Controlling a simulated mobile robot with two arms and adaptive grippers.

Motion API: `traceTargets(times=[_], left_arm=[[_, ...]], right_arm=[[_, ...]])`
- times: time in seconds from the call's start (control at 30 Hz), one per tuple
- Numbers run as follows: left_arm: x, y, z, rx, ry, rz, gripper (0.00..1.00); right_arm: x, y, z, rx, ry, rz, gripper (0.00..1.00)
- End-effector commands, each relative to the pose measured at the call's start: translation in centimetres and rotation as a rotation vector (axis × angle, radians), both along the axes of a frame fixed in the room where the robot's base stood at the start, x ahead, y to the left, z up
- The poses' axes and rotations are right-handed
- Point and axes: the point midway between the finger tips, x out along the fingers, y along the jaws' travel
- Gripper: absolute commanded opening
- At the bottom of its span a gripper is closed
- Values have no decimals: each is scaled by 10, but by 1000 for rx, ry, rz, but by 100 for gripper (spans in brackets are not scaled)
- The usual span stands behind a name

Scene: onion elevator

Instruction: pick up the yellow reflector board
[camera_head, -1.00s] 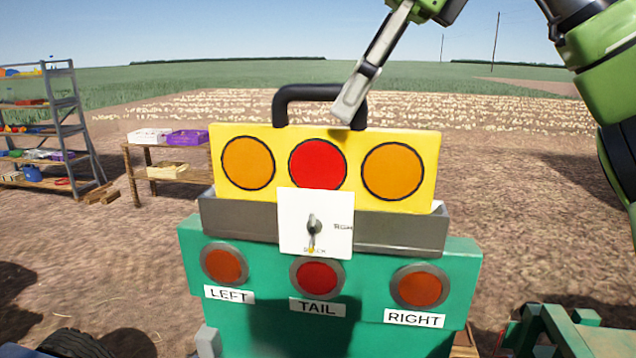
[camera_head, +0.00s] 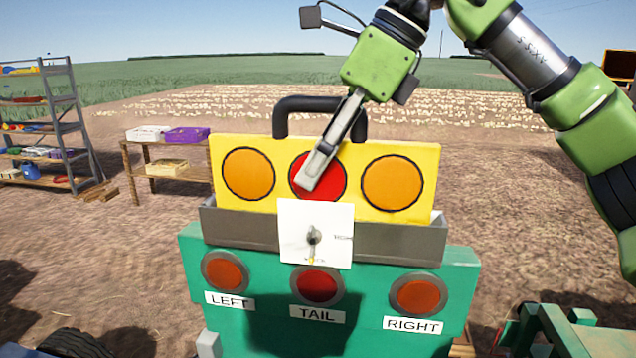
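The yellow reflector board (camera_head: 222,183) stands upright in a grey metal trough (camera_head: 385,240) on top of a green panel. It has two orange discs, a red disc in the middle and a black handle (camera_head: 300,105) on top. My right gripper (camera_head: 312,182) comes from the upper right and points down, its fingers in front of the handle's right side and the red disc. The fingers overlap in this view, so their opening is unclear. No grip on the handle shows. My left gripper is out of view.
A white plate with a switch (camera_head: 325,215) is on the trough's front. The green panel (camera_head: 265,335) carries red lamps labelled LEFT, TAIL and RIGHT. A wooden table with boxes (camera_head: 170,172) and a metal shelf (camera_head: 75,130) stand at left. Open soil lies behind.

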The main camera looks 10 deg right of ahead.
Motion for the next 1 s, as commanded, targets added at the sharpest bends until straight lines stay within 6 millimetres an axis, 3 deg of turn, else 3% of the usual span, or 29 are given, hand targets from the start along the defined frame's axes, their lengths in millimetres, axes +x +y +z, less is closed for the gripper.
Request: traceTargets(times=[0.07,0.17,0.67,1.0], left_arm=[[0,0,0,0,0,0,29],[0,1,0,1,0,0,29],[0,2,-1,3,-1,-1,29],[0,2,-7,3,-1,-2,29]], right_arm=[[0,0,0,0,0,0,25],[0,0,0,0,0,0,0],[0,0,6,3,-5,-1,0],[0,1,37,5,-4,0,0]])
